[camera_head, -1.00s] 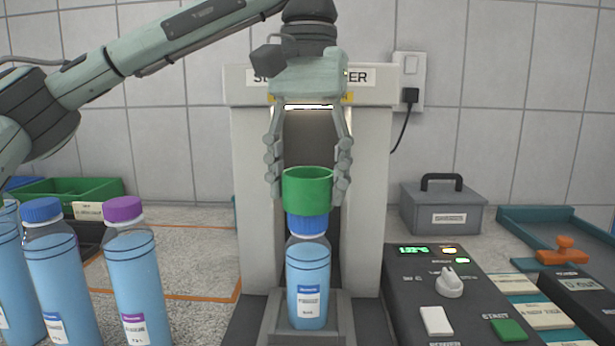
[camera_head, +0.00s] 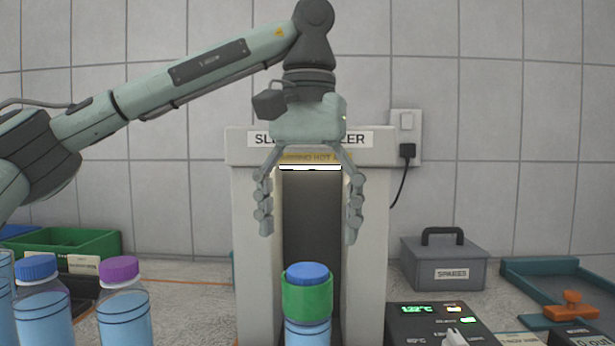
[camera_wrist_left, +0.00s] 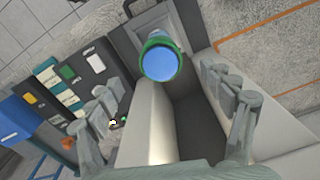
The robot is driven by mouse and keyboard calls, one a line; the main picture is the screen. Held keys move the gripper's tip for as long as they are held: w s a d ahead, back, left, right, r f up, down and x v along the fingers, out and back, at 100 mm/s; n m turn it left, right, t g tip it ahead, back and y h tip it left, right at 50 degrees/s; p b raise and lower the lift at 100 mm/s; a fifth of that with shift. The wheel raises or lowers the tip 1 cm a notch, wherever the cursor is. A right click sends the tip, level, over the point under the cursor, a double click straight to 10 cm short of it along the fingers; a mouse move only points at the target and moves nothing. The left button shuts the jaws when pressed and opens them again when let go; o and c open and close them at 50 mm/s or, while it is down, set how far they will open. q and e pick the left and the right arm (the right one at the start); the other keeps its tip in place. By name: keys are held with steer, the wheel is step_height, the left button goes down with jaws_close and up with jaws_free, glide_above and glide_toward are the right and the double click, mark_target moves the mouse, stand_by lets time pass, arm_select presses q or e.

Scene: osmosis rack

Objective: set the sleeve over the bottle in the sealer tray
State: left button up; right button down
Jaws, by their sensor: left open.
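The green sleeve (camera_head: 307,299) sits around the neck of the blue-capped bottle (camera_head: 307,334), with the blue cap (camera_head: 307,272) showing above its rim. The bottle stands upright in front of the sealer (camera_head: 375,240); its lower part and the tray are cut off in the head view. In the left wrist view the sleeve (camera_wrist_left: 180,62) rings the blue cap (camera_wrist_left: 160,63). My left gripper (camera_head: 308,236) is open and empty above the bottle, clear of the sleeve. My right gripper is not in view.
Blue-capped (camera_head: 37,268) and purple-capped (camera_head: 119,271) bottles stand at left before a green bin (camera_head: 85,243). A control panel (camera_head: 415,322) is right of the sealer. A grey spares box (camera_head: 443,262) and a teal tray (camera_head: 545,268) stand further right.

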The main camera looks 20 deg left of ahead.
arm_select(q)
step_height(320, 180, up, 10)
steer(key=shift+f, duration=0.15)
steer(key=shift+f, duration=0.1)
stand_by(0.6)
step_height(320, 180, down, 12)
steer(key=shift+r, duration=0.2)
stand_by(0.6)
